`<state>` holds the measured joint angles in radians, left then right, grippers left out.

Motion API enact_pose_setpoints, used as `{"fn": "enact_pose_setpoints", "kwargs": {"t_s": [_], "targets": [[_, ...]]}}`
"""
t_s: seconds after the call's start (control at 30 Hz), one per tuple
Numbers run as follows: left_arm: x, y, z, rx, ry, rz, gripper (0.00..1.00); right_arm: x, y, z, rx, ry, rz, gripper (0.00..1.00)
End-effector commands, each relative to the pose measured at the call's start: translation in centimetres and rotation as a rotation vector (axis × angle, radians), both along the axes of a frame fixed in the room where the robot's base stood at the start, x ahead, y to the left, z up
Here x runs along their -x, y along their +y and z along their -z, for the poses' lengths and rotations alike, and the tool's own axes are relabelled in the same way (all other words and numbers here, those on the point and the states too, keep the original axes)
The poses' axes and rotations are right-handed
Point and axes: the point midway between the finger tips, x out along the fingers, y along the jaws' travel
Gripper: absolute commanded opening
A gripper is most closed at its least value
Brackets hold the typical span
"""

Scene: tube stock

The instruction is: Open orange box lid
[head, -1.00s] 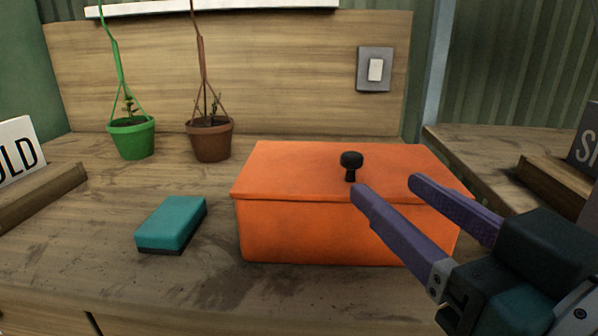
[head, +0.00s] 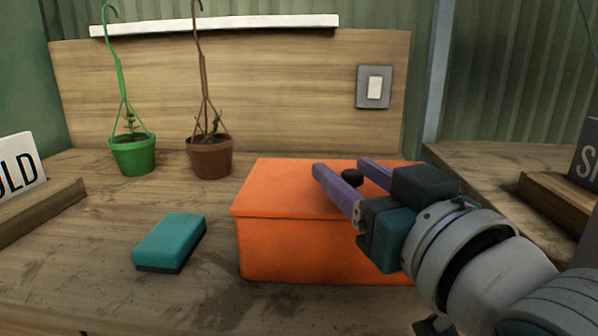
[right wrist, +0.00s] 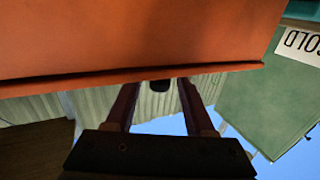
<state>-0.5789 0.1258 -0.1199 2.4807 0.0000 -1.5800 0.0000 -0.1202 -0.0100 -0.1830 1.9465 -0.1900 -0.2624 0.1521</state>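The orange box (head: 300,250) stands on the wooden counter with its lid (head: 275,185) closed. A black knob (head: 352,177) sits on top of the lid. My right gripper (head: 340,166) is open, with its two purple fingers on either side of the knob. In the right wrist view the orange lid (right wrist: 140,35) fills the top, and the dark knob (right wrist: 160,85) shows between the fingers (right wrist: 157,85). I cannot tell whether the fingers touch the knob. My left gripper is not in view.
A teal sponge (head: 170,241) lies left of the box. A green pot (head: 132,155) and a brown pot (head: 210,157) stand behind, against the wooden backboard (head: 290,100). A light switch (head: 374,87) is on the backboard. The counter in front of the sponge is clear.

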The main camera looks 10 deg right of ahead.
Motion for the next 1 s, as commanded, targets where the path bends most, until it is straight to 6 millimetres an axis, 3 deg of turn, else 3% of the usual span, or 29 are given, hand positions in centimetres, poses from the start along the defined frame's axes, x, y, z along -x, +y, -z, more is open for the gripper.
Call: {"fn": "enact_pose_setpoints", "kwargs": {"t_s": [0.03,0.47,1.0], "targets": [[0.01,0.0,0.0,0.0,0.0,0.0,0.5,0.01,0.0,0.0,0.0,0.0,0.0,0.47],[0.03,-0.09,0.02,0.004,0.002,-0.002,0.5,0.03,0.0,0.01,0.0,0.0,0.0,0.0],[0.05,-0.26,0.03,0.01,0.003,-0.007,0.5,0.03,0.0,0.01,0.0,0.0,0.0,0.0]]}}
